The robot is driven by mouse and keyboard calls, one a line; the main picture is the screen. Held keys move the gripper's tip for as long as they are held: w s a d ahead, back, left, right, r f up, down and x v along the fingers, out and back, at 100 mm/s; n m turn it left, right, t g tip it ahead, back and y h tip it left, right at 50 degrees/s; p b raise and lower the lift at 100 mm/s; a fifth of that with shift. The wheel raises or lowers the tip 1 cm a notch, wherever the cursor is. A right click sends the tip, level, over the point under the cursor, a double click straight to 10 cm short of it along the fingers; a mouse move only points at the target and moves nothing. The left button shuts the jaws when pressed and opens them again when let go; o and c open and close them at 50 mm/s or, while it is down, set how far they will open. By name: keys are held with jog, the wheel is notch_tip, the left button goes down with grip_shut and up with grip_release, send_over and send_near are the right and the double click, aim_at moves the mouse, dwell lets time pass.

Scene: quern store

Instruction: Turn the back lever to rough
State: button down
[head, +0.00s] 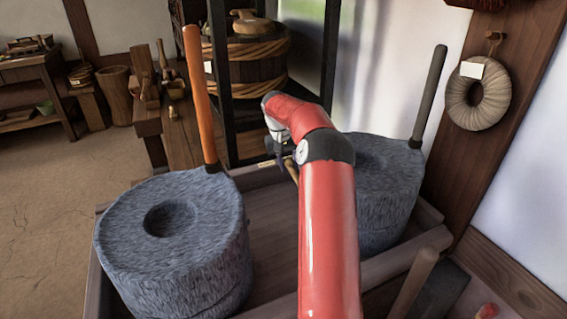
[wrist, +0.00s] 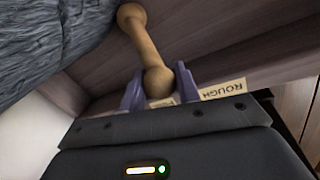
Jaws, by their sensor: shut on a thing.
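The back lever (wrist: 145,48) is a tan wooden rod with rounded ends, seen in the wrist view. My gripper (wrist: 159,81) has its two purple fingers shut on the lever's near round end. A pale label reading ROUGH (wrist: 224,89) lies upside down just right of the fingers. A second label (wrist: 164,102) is mostly hidden behind the lever end, and its text cannot be read. In the head view my gripper (head: 281,150) is at the trough's back edge, largely covered by my red arm. A short piece of the lever (head: 291,169) shows beside the arm.
Two grey millstones, left (head: 172,235) and right (head: 385,190), stand in a wooden trough (head: 272,262). An orange upright handle (head: 199,95) and a dark one (head: 430,95) rise from them. Another wooden handle (head: 412,282) leans at the front right. A tub (head: 255,65) stands behind.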

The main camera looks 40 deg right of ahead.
jog(key=shift+s+a+n+t, duration=0.2)
jog(key=shift+s+a+n, duration=0.15)
jog(key=shift+a+n, duration=0.55)
jog(key=shift+s+a+n+t, duration=0.2)
jog(key=shift+s+a+n, duration=0.15)
jog(key=shift+n, duration=0.95)
jog(key=shift+s+a+n+t, duration=0.2)
jog(key=shift+s+a+n, duration=0.15)
jog(key=shift+a+n, duration=0.55)
jog(key=shift+d+n, duration=0.2)
jog(key=shift+n, duration=0.1)
jog(key=c, duration=1.1)
grip_release()
jog(key=shift+o, duration=0.2)
notch_tip(320, 180, up, 8)
jog(key=a, duration=0.1)
jog(key=shift+s+a+f+p, duration=0.15)
jog(key=shift+a+p, duration=0.1)
jog(key=shift+p, duration=0.05)
